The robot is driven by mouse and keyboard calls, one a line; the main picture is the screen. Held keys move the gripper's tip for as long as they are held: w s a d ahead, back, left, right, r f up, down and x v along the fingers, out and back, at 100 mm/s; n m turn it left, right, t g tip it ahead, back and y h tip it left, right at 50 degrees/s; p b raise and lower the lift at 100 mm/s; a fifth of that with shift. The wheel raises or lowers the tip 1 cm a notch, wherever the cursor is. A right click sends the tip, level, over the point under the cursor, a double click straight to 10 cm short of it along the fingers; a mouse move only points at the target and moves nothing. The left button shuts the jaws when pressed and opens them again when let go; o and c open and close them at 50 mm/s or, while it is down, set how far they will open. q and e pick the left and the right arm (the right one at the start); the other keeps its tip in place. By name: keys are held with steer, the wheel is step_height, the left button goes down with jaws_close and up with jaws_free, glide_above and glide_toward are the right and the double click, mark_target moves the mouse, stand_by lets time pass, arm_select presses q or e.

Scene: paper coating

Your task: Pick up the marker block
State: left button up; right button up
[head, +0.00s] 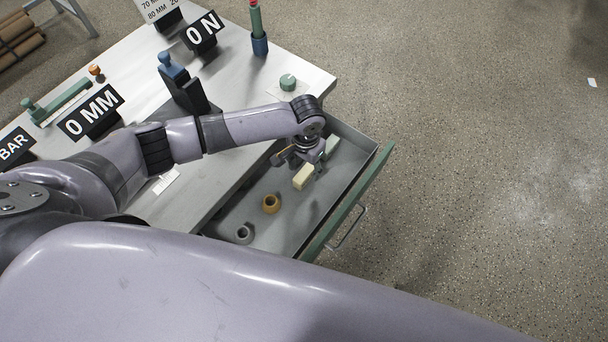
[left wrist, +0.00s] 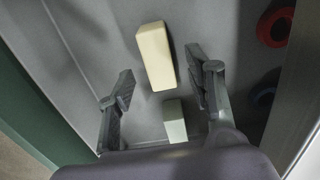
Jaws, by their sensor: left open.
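A cream block (head: 303,177) lies in the open drawer; in the left wrist view the cream block (left wrist: 155,55) shows between and beyond my fingertips. A pale green block (head: 331,147) lies near it at the drawer's far end, and this green block (left wrist: 175,120) shows nearer the wrist, between the fingers. Which of them is the marker block I cannot tell. My left gripper (head: 301,157) is open over the drawer, pointing down, with the fingers apart on either side of the blocks. Its height above them is unclear. My right gripper is not in view.
The drawer's green front (head: 352,200) and side walls bound the space. The tabletop (head: 240,88) carries signs, a blue stand and a green disc (head: 288,82).

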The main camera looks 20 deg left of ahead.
mark_target(305, 171)
arm_select(q)
steer(key=shift+f, duration=1.55)
steer(key=shift+c, duration=0.2)
steer(key=c, duration=1.1)
steer(key=shift+r, duration=0.15)
